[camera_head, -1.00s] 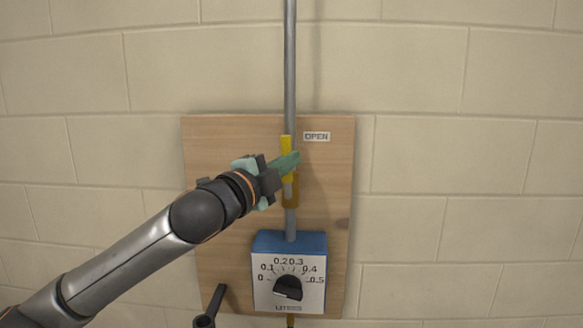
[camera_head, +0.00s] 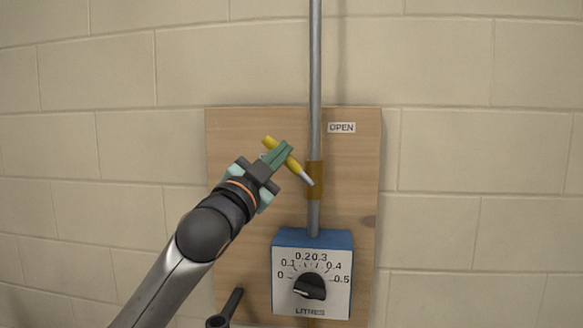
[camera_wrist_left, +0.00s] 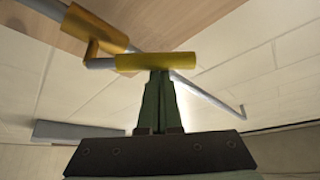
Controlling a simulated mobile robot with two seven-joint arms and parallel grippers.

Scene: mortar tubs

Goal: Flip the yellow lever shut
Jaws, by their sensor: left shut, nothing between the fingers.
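The yellow lever (camera_head: 293,165) belongs to a brass valve body (camera_head: 315,180) on the grey vertical pipe. It is tilted, running from the valve up and to the left, away from the pipe. My left gripper (camera_head: 284,150) is shut and empty, its green fingertips against or just in front of the lever's handle. In the left wrist view the lever's yellow handle (camera_wrist_left: 156,62) lies across the tips of the shut fingers (camera_wrist_left: 160,78), apparently touching them. The valve body (camera_wrist_left: 95,30) shows there at upper left. My right gripper is not in view.
A wooden board (camera_head: 240,130) on the block wall carries an OPEN label (camera_head: 341,128) right of the pipe. Below the valve is a blue box with a dial (camera_head: 311,285) marked in litres. A dark handle-like part (camera_head: 228,308) sticks up at lower left.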

